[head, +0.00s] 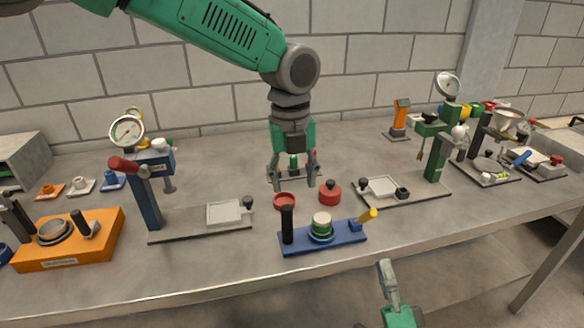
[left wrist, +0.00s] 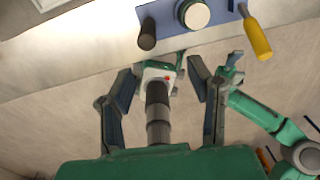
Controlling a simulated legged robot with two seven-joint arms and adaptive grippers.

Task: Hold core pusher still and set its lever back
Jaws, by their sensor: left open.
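The core pusher (head: 285,249) has a blue base, an upright black grip (head: 287,225), a pale round core with a green band (head: 322,226) and a yellow-handled lever (head: 367,216) at its right end. The lever points up and to the right. In the left wrist view, the yellow handle (left wrist: 257,38) shows at top right. My left gripper (head: 293,182) is open and empty, pointing down above the bench behind the pusher, apart from it. My right gripper (head: 388,275) is low at the bench's front side, apart from the pusher; its finger gap is unclear.
A red ring (head: 284,200) and a red knobbed weight (head: 330,193) lie close behind the pusher. A blue gauge press (head: 150,195) stands left, a green one (head: 437,150) right. An orange box (head: 90,245) sits far left. The bench front edge runs just before the pusher.

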